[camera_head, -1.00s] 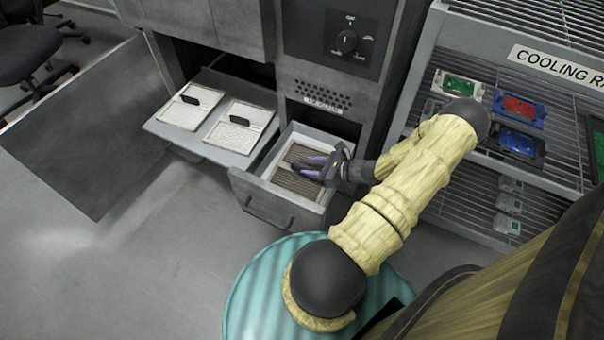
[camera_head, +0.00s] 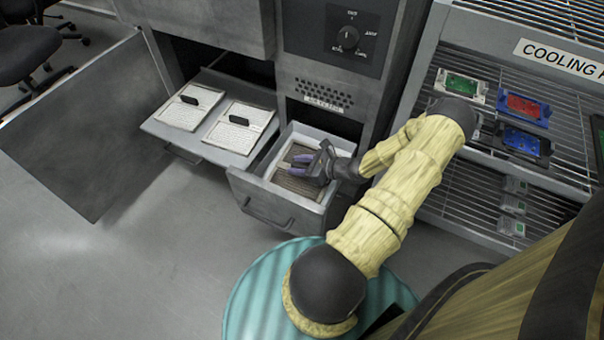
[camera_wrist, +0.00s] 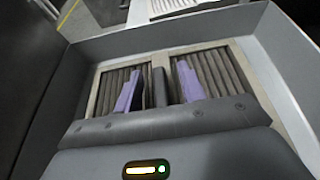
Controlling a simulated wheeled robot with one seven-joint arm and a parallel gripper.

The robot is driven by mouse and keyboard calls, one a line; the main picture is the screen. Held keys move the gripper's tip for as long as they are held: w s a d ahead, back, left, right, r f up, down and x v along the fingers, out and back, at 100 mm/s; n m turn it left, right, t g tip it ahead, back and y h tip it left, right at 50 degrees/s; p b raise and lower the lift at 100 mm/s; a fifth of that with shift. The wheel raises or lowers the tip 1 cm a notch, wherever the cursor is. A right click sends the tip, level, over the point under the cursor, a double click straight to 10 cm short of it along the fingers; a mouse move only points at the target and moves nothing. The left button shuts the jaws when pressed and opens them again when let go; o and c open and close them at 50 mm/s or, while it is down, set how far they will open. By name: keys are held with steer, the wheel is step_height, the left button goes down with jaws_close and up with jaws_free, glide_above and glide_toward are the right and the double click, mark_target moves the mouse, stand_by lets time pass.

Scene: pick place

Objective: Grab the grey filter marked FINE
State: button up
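A grey-brown pleated filter (camera_wrist: 218,72) in a pale frame lies in the open drawer (camera_head: 236,185); its pleats also show in the head view (camera_head: 294,185). A dark upright tab (camera_wrist: 160,86) stands at its middle. My gripper (camera_wrist: 159,88) reaches into the drawer, its purple fingers apart on either side of the tab, with gaps showing between. It also shows in the head view (camera_head: 301,164). Whether the fingers touch the filter I cannot tell. I can read no FINE marking; my gripper hides the filter's near part.
Two whitish filters with black handles, a left one (camera_head: 183,112) and a right one (camera_head: 230,135), lie on a pulled-out tray (camera_head: 160,130) to the left. The drawer walls close around my gripper. A cooling rack (camera_head: 470,225) with several coloured modules stands at right.

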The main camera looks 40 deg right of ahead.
mark_target(299, 165)
jaws_close()
steer(key=shift+r, duration=0.1)
step_height(299, 165, up, 10)
steer(key=p, duration=0.4)
steer(key=shift+s, duration=0.1)
stand_by(0.4)
